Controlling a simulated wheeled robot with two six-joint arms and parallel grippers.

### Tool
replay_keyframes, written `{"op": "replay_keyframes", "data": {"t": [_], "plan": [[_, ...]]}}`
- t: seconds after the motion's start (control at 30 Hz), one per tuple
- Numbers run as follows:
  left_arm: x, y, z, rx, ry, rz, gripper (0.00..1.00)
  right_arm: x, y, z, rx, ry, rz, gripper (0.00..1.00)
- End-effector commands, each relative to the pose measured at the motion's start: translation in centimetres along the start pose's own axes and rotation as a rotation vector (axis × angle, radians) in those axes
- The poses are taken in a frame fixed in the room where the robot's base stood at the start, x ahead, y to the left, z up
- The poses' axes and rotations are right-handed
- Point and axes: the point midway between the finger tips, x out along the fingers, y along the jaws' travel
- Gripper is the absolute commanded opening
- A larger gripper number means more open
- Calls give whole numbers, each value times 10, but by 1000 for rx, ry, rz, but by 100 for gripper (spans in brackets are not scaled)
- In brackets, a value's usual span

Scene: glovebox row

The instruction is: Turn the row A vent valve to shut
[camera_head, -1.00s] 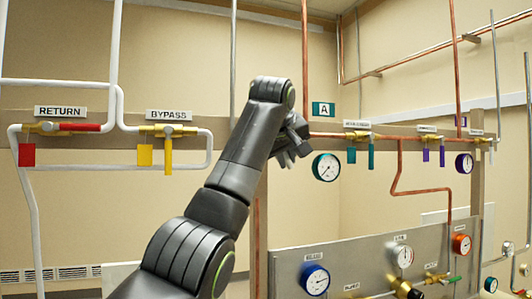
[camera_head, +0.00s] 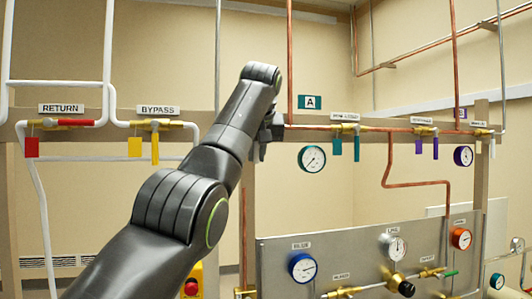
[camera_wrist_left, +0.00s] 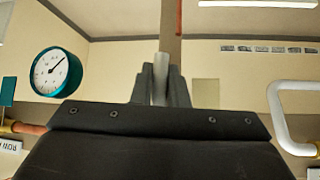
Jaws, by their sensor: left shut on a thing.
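My left gripper (camera_head: 262,146) is at the wall rail, left of the teal "A" sign (camera_head: 310,102). In the left wrist view its dark fingers (camera_wrist_left: 161,92) are shut on a light grey handle (camera_wrist_left: 161,70), which stands up between them. The valve body behind this handle is hidden by my gripper, and no label for it shows. To the right on the row A copper pipe is a brass valve (camera_head: 345,128) with a teal tag (camera_head: 337,147) and a teal lever (camera_head: 357,149) hanging down. My right gripper is out of view.
A teal-rimmed gauge (camera_head: 312,158) hangs close right of my gripper; it also shows in the left wrist view (camera_wrist_left: 56,72). The BYPASS valve (camera_head: 153,125) and RETURN valve (camera_head: 66,123) are to the left. A grey gauge panel (camera_head: 345,250) stands lower right.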

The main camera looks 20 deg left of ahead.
Motion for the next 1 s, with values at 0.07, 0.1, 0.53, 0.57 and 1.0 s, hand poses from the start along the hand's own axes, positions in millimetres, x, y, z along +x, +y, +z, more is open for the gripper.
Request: {"op": "replay_keyframes", "data": {"t": [0.07,0.1,0.53,0.57,1.0], "plan": [[-1,0,0,5,0,-2,0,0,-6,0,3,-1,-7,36],[-1,0,0,6,1,-2,0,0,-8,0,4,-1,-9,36],[-1,0,-1,3,2,-1,35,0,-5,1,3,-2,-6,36],[-1,0,-1,3,2,-1,35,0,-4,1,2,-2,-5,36],[-24,-15,-9,0,5,0,35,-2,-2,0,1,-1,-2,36]]}}
